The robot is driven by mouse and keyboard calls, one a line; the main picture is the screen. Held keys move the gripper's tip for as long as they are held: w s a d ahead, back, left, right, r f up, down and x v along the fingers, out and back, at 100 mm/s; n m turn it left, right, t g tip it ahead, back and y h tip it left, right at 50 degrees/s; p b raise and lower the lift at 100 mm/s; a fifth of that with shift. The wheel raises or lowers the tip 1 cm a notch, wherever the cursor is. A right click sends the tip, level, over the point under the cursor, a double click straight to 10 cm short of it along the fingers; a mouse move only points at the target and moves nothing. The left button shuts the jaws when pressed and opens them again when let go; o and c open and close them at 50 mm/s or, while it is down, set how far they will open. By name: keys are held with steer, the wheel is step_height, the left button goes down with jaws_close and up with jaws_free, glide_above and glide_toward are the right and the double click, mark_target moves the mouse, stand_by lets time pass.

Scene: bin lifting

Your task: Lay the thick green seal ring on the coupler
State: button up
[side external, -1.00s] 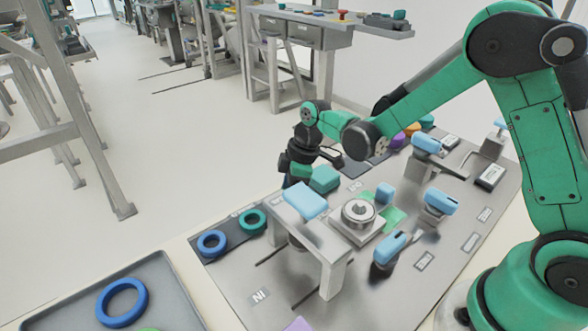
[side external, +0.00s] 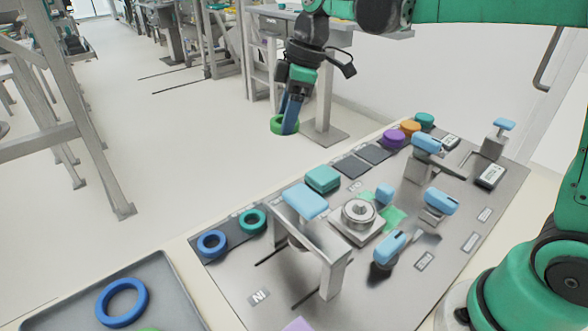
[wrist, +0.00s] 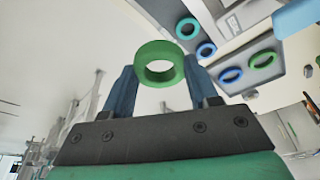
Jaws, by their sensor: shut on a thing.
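The thick green seal ring (side external: 278,128) is held in my gripper (side external: 288,118), high above the far edge of the work plate. In the wrist view the ring (wrist: 160,48) sits between the two blue fingertips of my gripper (wrist: 160,68), gripped on its outer sides, its hole open. What looks like the coupler is a round metal fitting (side external: 358,212) on a square block in the middle of the plate. Its top is bare. The ring is well apart from it, up and to the left in the side view.
Light-blue-handled clamps (side external: 390,245) stand close around the fitting, and a metal frame with a light-blue top (side external: 305,200) stands left of it. A blue ring (side external: 212,243) and a teal ring (side external: 252,221) lie on a dark strip. A grey tray (side external: 170,275) holds another blue ring (side external: 122,303).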

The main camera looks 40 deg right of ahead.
step_height(320, 180, up, 2)
steer(key=r, duration=0.1)
glide_above(361, 203)
step_height(361, 203, down, 8)
steer(key=shift+w+d+f, duration=0.1)
steer(key=shift+w+f, duration=0.05)
steer(key=shift+s+f, duration=0.35)
steer(key=shift+f, duration=2.25)
steer(key=shift+f, duration=1)
steer(key=o, duration=1.3)
steer(key=shift+o, duration=0.3)
